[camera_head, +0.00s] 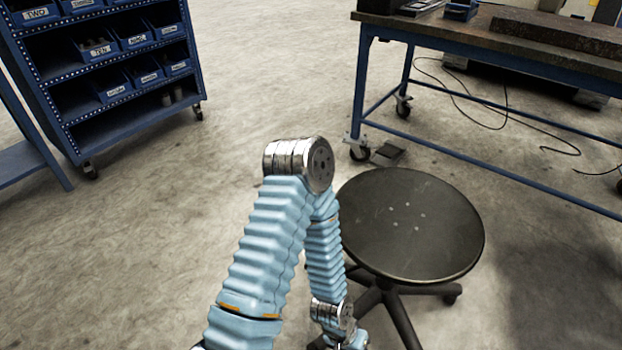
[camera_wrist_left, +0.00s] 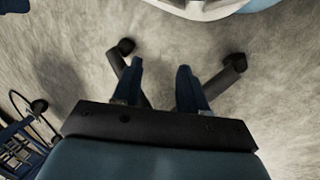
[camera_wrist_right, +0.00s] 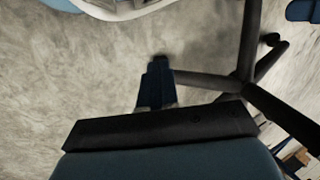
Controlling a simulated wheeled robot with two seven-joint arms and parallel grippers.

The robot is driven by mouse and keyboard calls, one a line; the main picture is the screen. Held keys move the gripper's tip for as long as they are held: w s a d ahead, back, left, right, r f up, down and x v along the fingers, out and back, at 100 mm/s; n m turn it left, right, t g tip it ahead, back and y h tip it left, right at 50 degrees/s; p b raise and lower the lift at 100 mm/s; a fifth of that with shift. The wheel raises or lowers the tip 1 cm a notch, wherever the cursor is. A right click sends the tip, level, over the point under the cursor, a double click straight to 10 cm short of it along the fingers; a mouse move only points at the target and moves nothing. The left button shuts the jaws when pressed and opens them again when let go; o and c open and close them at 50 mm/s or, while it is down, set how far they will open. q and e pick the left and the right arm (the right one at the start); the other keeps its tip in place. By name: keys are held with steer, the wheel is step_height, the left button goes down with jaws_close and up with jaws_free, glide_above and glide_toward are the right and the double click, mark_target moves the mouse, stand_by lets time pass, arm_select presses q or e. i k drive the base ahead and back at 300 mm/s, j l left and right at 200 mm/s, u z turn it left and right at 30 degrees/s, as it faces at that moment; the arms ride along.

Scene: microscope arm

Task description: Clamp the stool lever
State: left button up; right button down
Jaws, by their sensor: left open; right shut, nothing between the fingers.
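The stool has a round black seat (camera_head: 420,245) at the right of the head view, with dark legs (camera_head: 402,316) below. I cannot make out its lever in any view; the seat and my arm cover much of the underside. In the left wrist view my left gripper (camera_wrist_left: 159,66) is open and empty, with stool legs (camera_wrist_left: 218,84) beyond its fingers. In the right wrist view my right gripper (camera_wrist_right: 158,62) is shut and empty. Stool legs (camera_wrist_right: 249,50) spread to its right, and one ends behind its fingertips. Neither gripper shows clearly in the head view.
A blue-framed workbench (camera_head: 480,158) stands at the back right, with a cable on the floor beneath. A blue rack with labelled bins (camera_head: 104,50) stands at the back left. The concrete floor (camera_head: 260,90) between them is clear. My blue-sleeved arm is left of the seat.

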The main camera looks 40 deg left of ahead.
mark_target(352, 267)
steer(key=k+j, duration=0.1)
steer(key=j, duration=0.25)
steer(key=k+j, duration=0.1)
steer(key=j, duration=0.3)
steer(key=k+j, duration=0.1)
steer(key=j, duration=0.25)
steer(key=k+j, duration=0.1)
steer(key=j, duration=0.3)
steer(key=i+l+z, duration=0.2)
steer(key=k+j+u, duration=0.2)
